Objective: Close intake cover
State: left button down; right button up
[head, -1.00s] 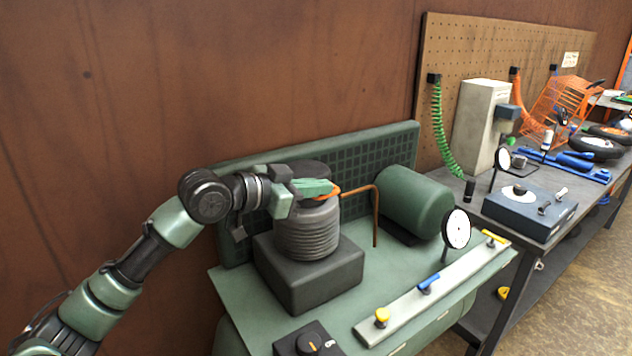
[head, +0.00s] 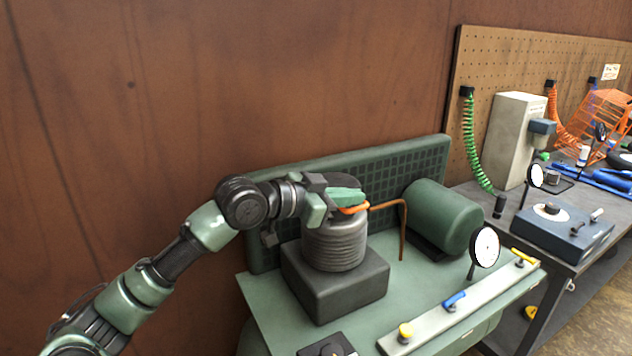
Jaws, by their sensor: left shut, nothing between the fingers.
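The compressor unit has a ribbed dark cylinder (head: 334,246) on a dark block (head: 338,290). A dark round lid (head: 346,182), which looks like the intake cover, is at the cylinder's top, mostly hidden behind my left gripper. I cannot tell whether it lies fully flat. My left gripper (head: 362,203) is shut and empty, at the top of the cylinder, with its green fingers pointing right. Whether it touches the lid is unclear. An orange part (head: 354,209) shows just under the fingers. My right gripper is not in view.
A copper pipe (head: 403,228) runs from the cylinder's top, beside a green tank (head: 443,215). A round gauge (head: 485,247) and a rail with yellow and blue valves (head: 425,337) stand in front. A workbench with a blue-grey box (head: 562,233) is to the right.

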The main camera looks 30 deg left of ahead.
pick_arm(q)
jog(key=r+b+v, duration=0.2)
jog(key=b+v, duration=0.1)
jog(key=v, duration=0.7)
jog(key=shift+s+d+r, duration=0.1)
jog(key=shift+s+d, duration=0.05)
jog(key=shift+s, duration=0.05)
